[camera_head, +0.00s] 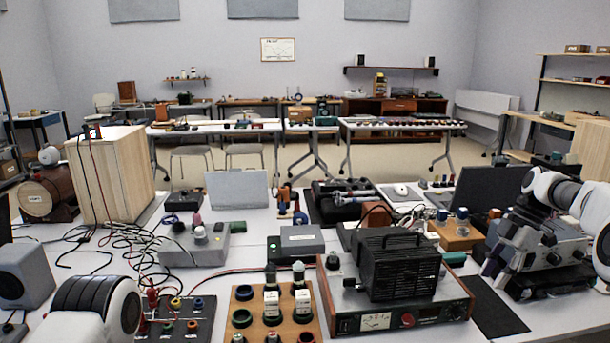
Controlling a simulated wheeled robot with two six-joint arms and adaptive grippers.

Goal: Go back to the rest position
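My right arm comes in from the right edge, white with dark joints. Its dark and grey gripper (494,268) points down and to the left, in front of a grey instrument (550,262) at the right of the workbench (245,279). Whether its fingers are open or shut is not clear, and I see no object held in it. A white and black part of my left arm shows at the bottom left; the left gripper itself is not visible.
A black-topped amplifier (396,267) and a wooden holder with tubes (271,307) stand front centre. A light wooden speaker box (111,174), a grey speaker (24,275) and tangled cables crowd the left. A laptop (483,190) is behind the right gripper.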

